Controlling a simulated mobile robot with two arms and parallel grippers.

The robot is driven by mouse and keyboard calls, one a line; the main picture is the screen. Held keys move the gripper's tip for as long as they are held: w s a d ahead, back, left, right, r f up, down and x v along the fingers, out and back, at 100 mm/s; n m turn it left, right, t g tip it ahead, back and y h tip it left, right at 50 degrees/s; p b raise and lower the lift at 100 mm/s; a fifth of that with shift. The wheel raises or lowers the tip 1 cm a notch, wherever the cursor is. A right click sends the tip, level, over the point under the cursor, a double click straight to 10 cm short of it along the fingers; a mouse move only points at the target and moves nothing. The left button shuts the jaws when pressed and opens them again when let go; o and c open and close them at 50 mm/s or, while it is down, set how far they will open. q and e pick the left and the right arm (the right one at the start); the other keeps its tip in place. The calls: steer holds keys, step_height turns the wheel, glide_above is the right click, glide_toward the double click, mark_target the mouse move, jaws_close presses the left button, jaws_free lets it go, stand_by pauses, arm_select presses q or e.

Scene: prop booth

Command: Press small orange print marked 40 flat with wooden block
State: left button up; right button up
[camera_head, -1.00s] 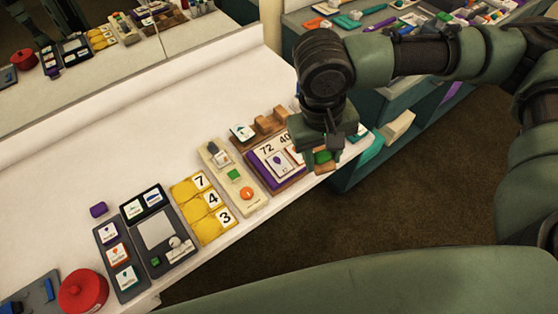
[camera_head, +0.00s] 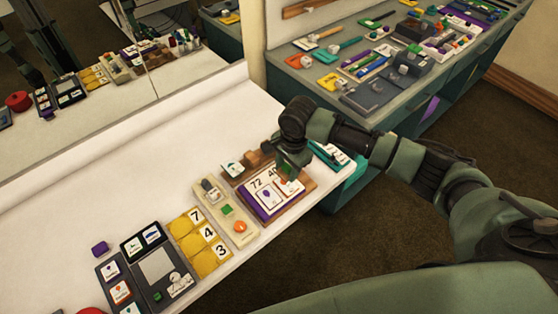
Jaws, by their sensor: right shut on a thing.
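A wooden tray (camera_head: 301,196) on the white counter has the marks 72 and 40. A purple-edged print (camera_head: 266,195) lies under the 72. The small orange print (camera_head: 291,188), white with an orange-red edge, lies beside it under the 40. My right gripper (camera_head: 287,164) is just above the far side of this print, shut on what looks like the wooden block, with a green part (camera_head: 286,171) showing. The fingers hide most of the block. I cannot tell whether it touches the print. My left gripper is not in view.
A cream panel (camera_head: 223,197) with green and orange buttons, yellow number tiles (camera_head: 189,224) and a dark panel (camera_head: 140,262) stand left of the tray. A teal box (camera_head: 348,177) is to its right. A mirror backs the counter; a cluttered grey bench (camera_head: 310,84) stands behind.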

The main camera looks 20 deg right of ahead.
mark_target(287, 186)
steer(key=shift+s+d+f+m, duration=0.1)
steer(key=shift+d+f+m, duration=0.2)
steer(key=shift+f, duration=0.15)
steer(key=shift+d+f, duration=0.1)
steer(key=shift+f, duration=0.3)
steer(key=f+b, duration=0.1)
steer(key=b, duration=0.1)
steer(key=f+b, duration=0.3)
steer(key=b, duration=0.1)
steer(key=shift+w+f+b, duration=0.3)
steer(key=shift+w+b, duration=0.05)
steer(key=shift+f, duration=0.55)
stand_by(0.7)
steer(key=shift+s+f+p, duration=0.15)
steer(key=shift+f+p, duration=0.1)
steer(key=shift+p, duration=0.2)
stand_by(2.1)
